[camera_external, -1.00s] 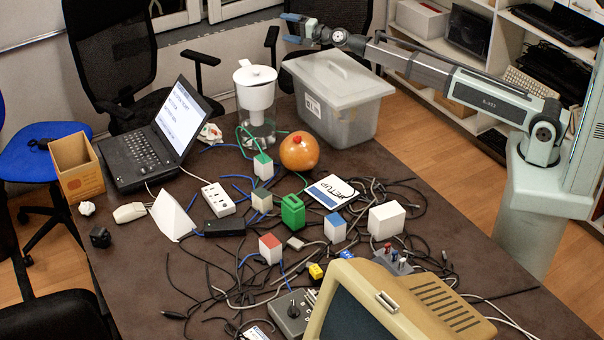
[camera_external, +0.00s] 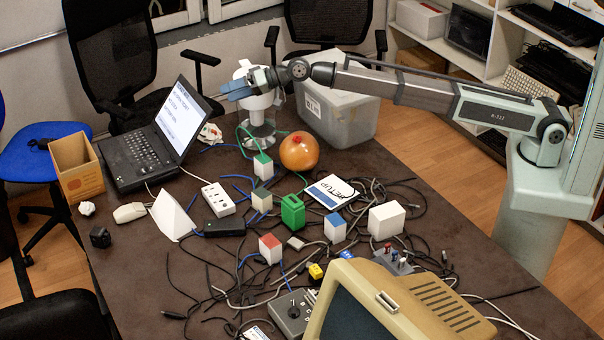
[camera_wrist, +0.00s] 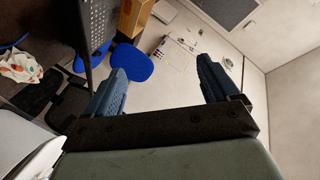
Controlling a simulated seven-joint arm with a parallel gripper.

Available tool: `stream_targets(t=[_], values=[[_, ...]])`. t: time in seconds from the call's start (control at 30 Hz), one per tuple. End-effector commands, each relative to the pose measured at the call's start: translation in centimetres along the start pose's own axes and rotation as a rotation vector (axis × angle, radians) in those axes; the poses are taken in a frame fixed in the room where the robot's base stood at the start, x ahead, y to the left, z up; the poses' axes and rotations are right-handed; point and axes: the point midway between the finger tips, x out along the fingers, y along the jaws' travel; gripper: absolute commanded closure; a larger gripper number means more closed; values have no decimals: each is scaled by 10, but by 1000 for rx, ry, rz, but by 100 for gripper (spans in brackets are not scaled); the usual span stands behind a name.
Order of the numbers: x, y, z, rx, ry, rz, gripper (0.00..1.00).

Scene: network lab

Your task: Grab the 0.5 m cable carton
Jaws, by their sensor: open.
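Several small white cartons with coloured tops stand among the cables: one green-topped (camera_external: 263,167), one olive-topped (camera_external: 262,201), one red-topped (camera_external: 270,249), one blue-topped (camera_external: 335,228). A larger plain white carton (camera_external: 386,221) stands to their right. No length marking is readable, so I cannot tell which is the 0.5 m one.
An open laptop (camera_external: 140,155) and cardboard box (camera_external: 77,170) are at left. A beige monitor (camera_external: 420,300) fills the front right. Cables cover the middle.

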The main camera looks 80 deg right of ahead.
Motion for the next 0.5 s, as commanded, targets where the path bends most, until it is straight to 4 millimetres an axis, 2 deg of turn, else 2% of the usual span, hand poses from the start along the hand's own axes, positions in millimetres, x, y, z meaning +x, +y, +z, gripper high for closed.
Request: stream_targets(t=[0.03, 0.13, 0.3, 0.4, 0.5], values=[[8, -12, 35, -78, -75, 15, 12], [14, -29, 105, -260, -239, 45, 12], [7, -54, 220, -582, -525, 61, 12], [-5, -64, 278, -757, -683, 53, 12], [-20, -70, 321, -900, -814, 38, 12]])
